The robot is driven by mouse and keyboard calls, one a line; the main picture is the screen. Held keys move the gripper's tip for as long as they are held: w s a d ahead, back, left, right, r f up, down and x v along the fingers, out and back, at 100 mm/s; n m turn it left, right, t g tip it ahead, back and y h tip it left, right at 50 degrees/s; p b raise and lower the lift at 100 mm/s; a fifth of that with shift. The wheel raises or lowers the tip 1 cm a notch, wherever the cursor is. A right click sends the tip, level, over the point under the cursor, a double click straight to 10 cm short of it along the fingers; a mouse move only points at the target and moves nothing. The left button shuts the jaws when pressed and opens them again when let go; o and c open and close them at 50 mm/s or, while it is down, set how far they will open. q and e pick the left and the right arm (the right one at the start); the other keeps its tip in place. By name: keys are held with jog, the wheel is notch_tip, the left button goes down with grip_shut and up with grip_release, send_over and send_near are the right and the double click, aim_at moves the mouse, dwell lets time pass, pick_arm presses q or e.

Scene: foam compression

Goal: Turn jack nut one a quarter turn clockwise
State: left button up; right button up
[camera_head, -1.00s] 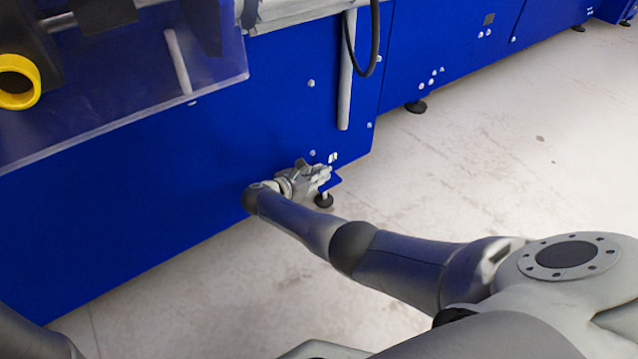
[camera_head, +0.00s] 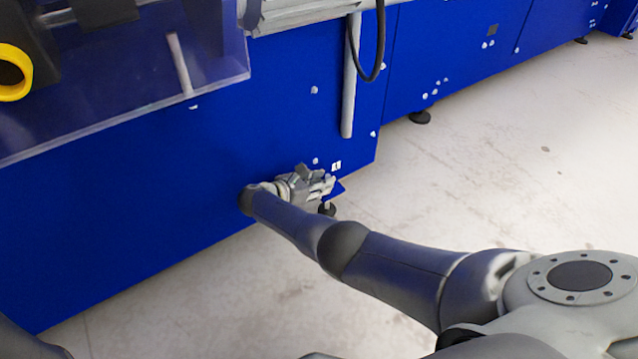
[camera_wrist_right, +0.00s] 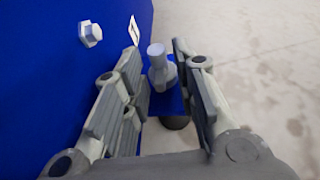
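Jack nut one (camera_wrist_right: 162,76) is a pale grey nut on an upright, round-topped stud at the blue machine's lower corner. It shows in the right wrist view between the fingers of my right gripper (camera_wrist_right: 156,56). The fingers are open, with a gap on the left of the nut and a narrower one on the right. In the head view my right gripper (camera_head: 326,184) is low beside the machine corner, just below the white label "1" (camera_head: 336,165), and hides the nut. The black foot (camera_head: 327,209) stands on the floor below. My left gripper is not in view.
The blue machine panel (camera_head: 150,200) runs close along the gripper's left side. A bolt head (camera_wrist_right: 91,34) sticks out of it. A clear shelf (camera_head: 120,118) juts out at upper left, and a black cable (camera_head: 381,45) hangs above. The pale floor (camera_head: 480,170) at right is free.

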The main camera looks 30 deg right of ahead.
jog(key=shift+a, duration=0.2)
jog(key=v, duration=1.1)
jog(key=shift+a+r, duration=0.25)
jog(key=shift+a, duration=0.05)
jog(key=shift+s, duration=0.2)
